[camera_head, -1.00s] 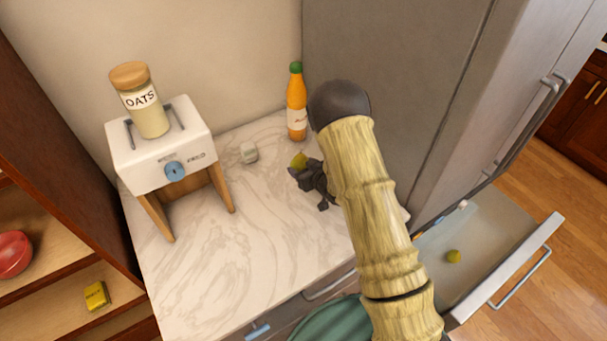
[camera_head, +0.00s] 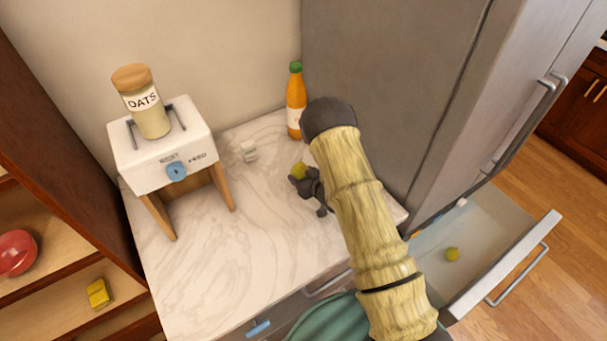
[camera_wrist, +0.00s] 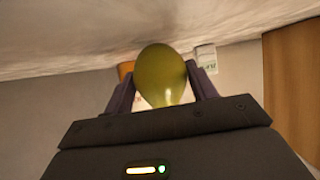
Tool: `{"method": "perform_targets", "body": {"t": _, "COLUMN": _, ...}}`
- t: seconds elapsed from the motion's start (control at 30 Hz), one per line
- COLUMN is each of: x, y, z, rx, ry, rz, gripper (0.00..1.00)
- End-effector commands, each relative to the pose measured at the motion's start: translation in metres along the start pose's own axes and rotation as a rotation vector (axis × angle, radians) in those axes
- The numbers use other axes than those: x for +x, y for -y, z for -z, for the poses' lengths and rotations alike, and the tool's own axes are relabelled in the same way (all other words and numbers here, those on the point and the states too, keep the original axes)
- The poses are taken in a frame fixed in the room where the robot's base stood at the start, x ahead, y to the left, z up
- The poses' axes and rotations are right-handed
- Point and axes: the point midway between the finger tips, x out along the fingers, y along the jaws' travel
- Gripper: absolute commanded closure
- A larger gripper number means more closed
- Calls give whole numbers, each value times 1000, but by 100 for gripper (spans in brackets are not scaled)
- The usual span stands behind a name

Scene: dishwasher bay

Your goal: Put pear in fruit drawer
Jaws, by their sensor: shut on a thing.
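A yellow-green pear (camera_wrist: 161,78) is held between the two dark fingers of my gripper (camera_wrist: 160,92) in the wrist view. In the head view the pear (camera_head: 299,170) shows at the tip of my gripper (camera_head: 296,180), over the marble counter near the orange bottle. My gripper is shut on it. The fruit drawer (camera_head: 492,258) is pulled open at the lower right, at the bottom of the grey fridge. A small yellow-green fruit (camera_head: 452,254) lies inside it. My arm hides the drawer's left part.
An orange bottle (camera_head: 296,103) stands at the back of the counter (camera_head: 225,275). A white dispenser (camera_head: 160,155) bears an oats jar (camera_head: 143,105). The fridge (camera_head: 400,80) borders the counter's right side.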

Motion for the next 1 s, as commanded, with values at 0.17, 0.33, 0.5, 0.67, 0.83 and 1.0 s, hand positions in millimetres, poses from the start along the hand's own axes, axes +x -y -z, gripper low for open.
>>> {"method": "perform_targets", "body": {"t": 0.17, "x": 1, "y": -1, "z": -3, "rx": 1, "ry": -1, "rz": -1, "gripper": 70}}
{"method": "perform_targets", "body": {"t": 0.33, "x": 0, "y": -1, "z": -2, "rx": 1, "ry": 1, "rz": -1, "gripper": 21}}
{"method": "perform_targets", "body": {"t": 0.5, "x": 0, "y": -1, "z": -2, "rx": 1, "ry": 1, "rz": -1, "gripper": 21}}
{"method": "perform_targets", "body": {"t": 0.67, "x": -1, "y": -1, "z": 1, "rx": 1, "ry": 1, "rz": -1, "gripper": 21}}
{"method": "perform_targets", "body": {"t": 0.83, "x": -14, "y": -1, "z": -2, "rx": 1, "ry": 1, "rz": -2, "gripper": 21}}
{"method": "perform_targets", "body": {"t": 1.0, "x": -39, "y": -2, "z": -3, "rx": 3, "ry": 1, "rz": -4, "gripper": 21}}
